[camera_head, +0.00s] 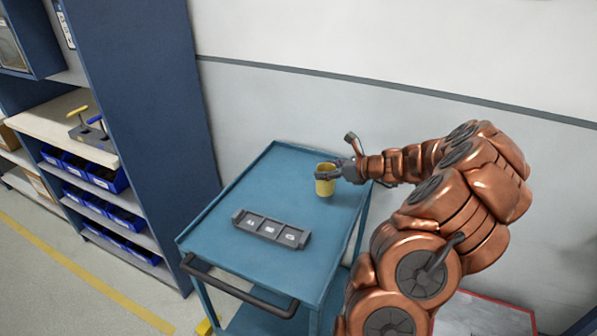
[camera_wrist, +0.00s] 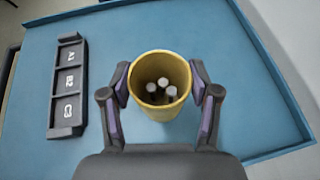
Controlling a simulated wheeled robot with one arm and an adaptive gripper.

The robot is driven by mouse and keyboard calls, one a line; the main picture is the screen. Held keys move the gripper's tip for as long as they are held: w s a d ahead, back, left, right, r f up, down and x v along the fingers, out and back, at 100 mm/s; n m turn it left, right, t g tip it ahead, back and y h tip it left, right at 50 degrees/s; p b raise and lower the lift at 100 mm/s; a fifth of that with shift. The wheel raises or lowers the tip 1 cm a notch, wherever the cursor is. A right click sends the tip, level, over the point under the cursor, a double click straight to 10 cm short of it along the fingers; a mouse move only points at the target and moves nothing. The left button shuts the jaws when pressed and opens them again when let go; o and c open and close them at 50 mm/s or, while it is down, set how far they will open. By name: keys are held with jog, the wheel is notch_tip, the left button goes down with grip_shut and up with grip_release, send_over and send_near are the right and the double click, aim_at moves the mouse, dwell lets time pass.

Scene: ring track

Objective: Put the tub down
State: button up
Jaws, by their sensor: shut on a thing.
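The yellow tub (camera_head: 325,186) is upright at the far right part of the blue cart's top. It also shows in the wrist view (camera_wrist: 161,108), with a few pale-ended pieces inside. My gripper (camera_head: 338,172) is shut on the tub, with one finger on each side of it in the wrist view (camera_wrist: 161,95). The blue cart top (camera_head: 225,215) is under the tub. I cannot tell whether the tub's base touches the cart top or is a little above it.
A dark grey tray (camera_head: 271,228) with slots labelled A1, B2 and C3 lies on the cart, nearer its front left. A black handle (camera_head: 238,290) runs along the cart's near edge. Blue shelving (camera_head: 150,110) stands at left, a wall behind. Cart top between tub and tray is clear.

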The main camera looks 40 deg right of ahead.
jog(key=shift+w+d+r+p+x, duration=0.15)
jog(key=shift+p+x, duration=0.4)
jog(key=shift+x, duration=1.4)
jog(key=shift+w+d+r+p+x, duration=0.15)
jog(key=shift+p+x, duration=0.4)
jog(key=shift+x, duration=1.4)
jog(key=shift+d+p+x, duration=0.15)
jog(key=shift+p+x, duration=0.4)
jog(key=shift+x, duration=1.4)
jog(key=shift+f, duration=0.2)
jog(key=o, duration=1.3)
jog(key=shift+o, duration=0.2)
jog(key=shift+r, duration=0.1)
jog(key=shift+r, duration=0.1)
jog(key=b+v, duration=0.2)
jog(key=v, duration=1)
